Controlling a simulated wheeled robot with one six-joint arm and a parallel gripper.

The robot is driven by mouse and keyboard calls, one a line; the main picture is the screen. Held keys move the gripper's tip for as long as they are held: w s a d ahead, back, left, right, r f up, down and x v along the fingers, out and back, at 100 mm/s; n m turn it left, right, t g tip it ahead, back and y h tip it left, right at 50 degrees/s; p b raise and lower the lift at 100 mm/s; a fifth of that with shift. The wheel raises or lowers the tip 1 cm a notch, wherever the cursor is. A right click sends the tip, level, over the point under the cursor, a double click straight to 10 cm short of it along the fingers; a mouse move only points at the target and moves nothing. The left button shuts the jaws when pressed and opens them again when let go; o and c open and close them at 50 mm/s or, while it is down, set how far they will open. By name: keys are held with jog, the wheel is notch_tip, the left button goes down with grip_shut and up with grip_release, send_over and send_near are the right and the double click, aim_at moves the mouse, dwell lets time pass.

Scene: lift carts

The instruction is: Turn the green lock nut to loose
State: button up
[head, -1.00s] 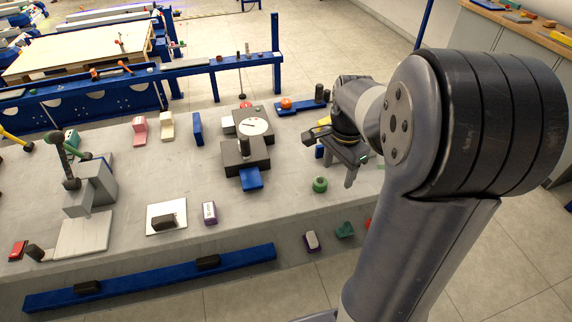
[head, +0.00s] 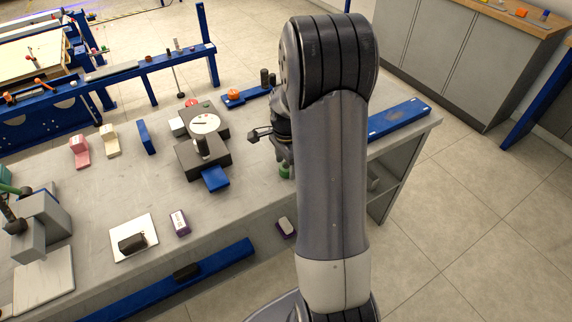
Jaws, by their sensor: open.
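A small green round part (head: 285,171), which looks like the green lock nut, sits near the front edge of the grey workbench (head: 105,205). My arm hides part of it, and I cannot tell its turn position. My gripper (head: 257,135) is open and appears empty, above the bench, up and left of the green part in the picture and apart from it. My arm hides much of the wrist.
A dark block with a white dial (head: 205,123) and a blue tab (head: 215,178) stands left of my gripper. A purple-and-white block (head: 180,223) lies near the front edge. A blue bar (head: 400,118) lies at the bench's right end. Floor is free at right.

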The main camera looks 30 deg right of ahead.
jog(key=shift+f, duration=0.5)
jog(key=c, duration=1)
jog(key=shift+n, duration=0.4)
jog(key=n, duration=0.5)
jog(key=shift+n, duration=0.3)
jog(key=n, duration=0.5)
jog(key=shift+b, duration=0.4)
jog(key=shift+n, duration=0.4)
